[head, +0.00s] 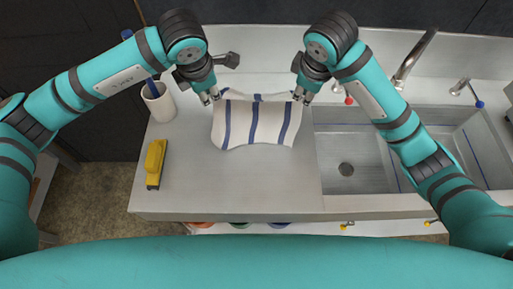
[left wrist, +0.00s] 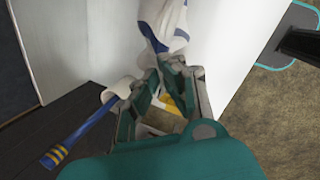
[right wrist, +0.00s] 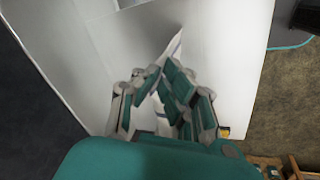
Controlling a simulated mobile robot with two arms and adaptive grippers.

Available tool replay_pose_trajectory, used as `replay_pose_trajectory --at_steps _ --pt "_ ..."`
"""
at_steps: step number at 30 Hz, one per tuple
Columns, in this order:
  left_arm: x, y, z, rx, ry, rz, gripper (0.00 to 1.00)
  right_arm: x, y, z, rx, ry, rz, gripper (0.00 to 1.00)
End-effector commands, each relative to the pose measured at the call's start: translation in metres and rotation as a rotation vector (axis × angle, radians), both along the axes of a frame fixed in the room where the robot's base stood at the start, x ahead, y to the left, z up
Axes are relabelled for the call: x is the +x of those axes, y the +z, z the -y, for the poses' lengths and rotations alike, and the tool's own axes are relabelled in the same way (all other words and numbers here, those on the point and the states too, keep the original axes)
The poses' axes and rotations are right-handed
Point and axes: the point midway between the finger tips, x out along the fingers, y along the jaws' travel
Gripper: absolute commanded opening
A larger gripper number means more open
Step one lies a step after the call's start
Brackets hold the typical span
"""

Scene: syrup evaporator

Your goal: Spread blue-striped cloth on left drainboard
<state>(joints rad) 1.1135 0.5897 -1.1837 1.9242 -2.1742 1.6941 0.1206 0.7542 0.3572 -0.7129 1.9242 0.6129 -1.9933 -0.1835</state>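The white cloth with blue stripes (head: 240,125) hangs between my two grippers over the left drainboard (head: 240,185). Its upper edge sags slightly, and its lower part appears to lie on or just above the drainboard. My left gripper (head: 213,98) is shut on the cloth's upper left corner. The cloth also shows beyond its fingers in the left wrist view (left wrist: 158,20). My right gripper (head: 302,97) is shut on the upper right corner. In the right wrist view a narrow strip of cloth (right wrist: 174,48) shows at its fingers.
A white cup (head: 158,103) with a blue-handled brush stands at the drainboard's back left. A yellow-and-black brush (head: 155,163) lies near its left edge. The sink basin (head: 345,185) is to the right, with a faucet (head: 415,55) behind. The drainboard's front is clear.

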Motion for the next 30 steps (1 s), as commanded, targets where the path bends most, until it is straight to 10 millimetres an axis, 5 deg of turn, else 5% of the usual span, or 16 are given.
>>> replay_pose_trajectory --at_steps 23,30 --pt "0.001 0.000 0.000 0.000 0.000 0.001 0.00 0.001 0.000 0.000 0.000 -0.001 0.001 0.00" --pt "0.019 0.001 0.000 0.000 0.002 0.015 0.00 0.019 0.001 0.001 -0.001 -0.002 0.015 0.00"
